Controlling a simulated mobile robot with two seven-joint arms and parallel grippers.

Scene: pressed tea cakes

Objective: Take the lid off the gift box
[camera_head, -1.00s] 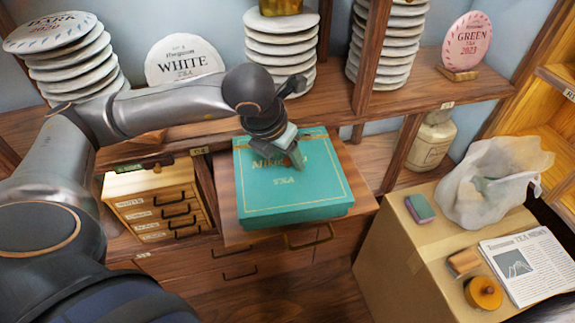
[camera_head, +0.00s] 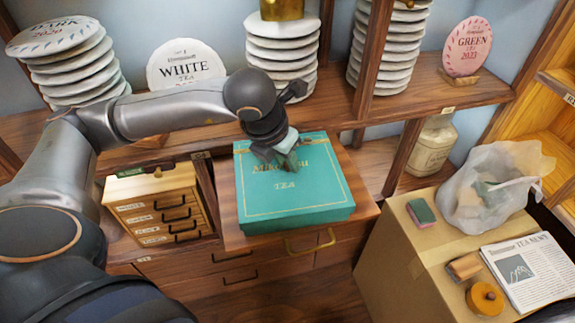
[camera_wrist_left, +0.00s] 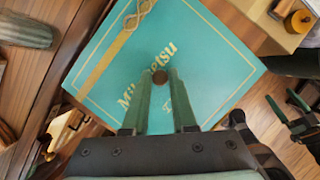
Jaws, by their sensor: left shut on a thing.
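The teal gift box (camera_head: 315,207) sits on a pulled-out wooden board or drawer, with its lid (camera_head: 325,178) on top. The lid has gold lettering and a gold ribbon print. My left gripper (camera_head: 292,164) is over the lid, its fingers pointing down at it. In the left wrist view, the left gripper's fingertips (camera_wrist_left: 160,88) are close together at a small round brown knob (camera_wrist_left: 161,76) on the lid (camera_wrist_left: 212,90), shut on it. The fingers hide part of the lettering. A dark gripper-like part, probably my right gripper (camera_wrist_left: 287,105), shows at the right edge; its opening is unclear.
A small wooden drawer cabinet (camera_head: 155,205) stands left of the box. Stacked pale tea cakes (camera_head: 282,50) line the shelf behind. A cardboard box (camera_head: 400,270) at the right carries a sponge (camera_head: 420,212), a crumpled bag (camera_head: 490,200) and a newspaper (camera_head: 525,265).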

